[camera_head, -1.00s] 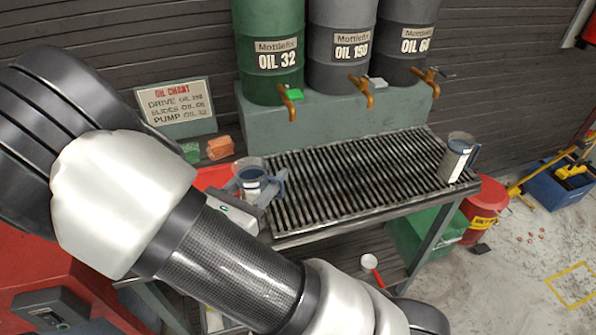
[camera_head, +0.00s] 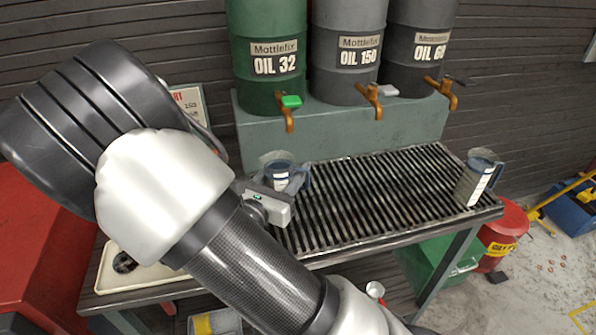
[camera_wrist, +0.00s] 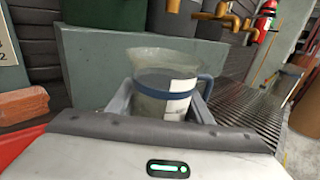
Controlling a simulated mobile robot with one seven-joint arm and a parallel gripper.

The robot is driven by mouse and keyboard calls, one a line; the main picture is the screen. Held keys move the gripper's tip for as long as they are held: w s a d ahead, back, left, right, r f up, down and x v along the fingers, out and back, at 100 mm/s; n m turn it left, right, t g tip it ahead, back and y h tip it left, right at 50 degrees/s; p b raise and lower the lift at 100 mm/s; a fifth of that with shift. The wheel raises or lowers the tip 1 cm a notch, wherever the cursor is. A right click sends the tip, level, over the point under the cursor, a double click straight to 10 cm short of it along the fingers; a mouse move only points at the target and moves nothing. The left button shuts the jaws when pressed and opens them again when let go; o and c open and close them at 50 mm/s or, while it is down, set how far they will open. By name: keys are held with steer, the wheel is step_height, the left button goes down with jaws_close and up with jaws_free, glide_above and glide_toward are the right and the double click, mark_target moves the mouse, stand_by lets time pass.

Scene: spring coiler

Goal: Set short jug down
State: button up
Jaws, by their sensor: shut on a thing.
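A short clear jug with a blue band, a blue handle and a white label (camera_wrist: 165,97) is between the fingers of my gripper (camera_wrist: 160,112) in the wrist view. My gripper is shut on it. In the head view the jug (camera_head: 279,174) is upright at the left end of the slatted drain rack (camera_head: 385,200), below the green OIL 32 drum. My wrist partly hides it. I cannot tell whether its base touches the rack.
A taller jug (camera_head: 478,178) stands at the rack's right end. Drums with brass taps (camera_head: 289,119) stand on a grey-green ledge (camera_head: 340,135) behind. The middle of the rack is clear. A white tray (camera_head: 140,277) lies at lower left.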

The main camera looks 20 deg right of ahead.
steer(key=x, duration=0.4)
steer(key=shift+d+b, duration=0.1)
steer(key=shift+b, duration=0.2)
steer(key=shift+w+d+f+b, duration=0.2)
steer(key=shift+f+b, duration=0.25)
steer(key=shift+f, duration=0.45)
steer(key=shift+w+d+f+b, duration=0.15)
steer(key=shift+f+b, duration=0.25)
steer(key=shift+f, duration=0.45)
steer(key=shift+f, duration=0.15)
steer(key=o, duration=1.3)
steer(key=shift+a, duration=0.1)
steer(key=shift+c, duration=0.2)
steer(key=p+v, duration=0.2)
steer(key=v, duration=1)
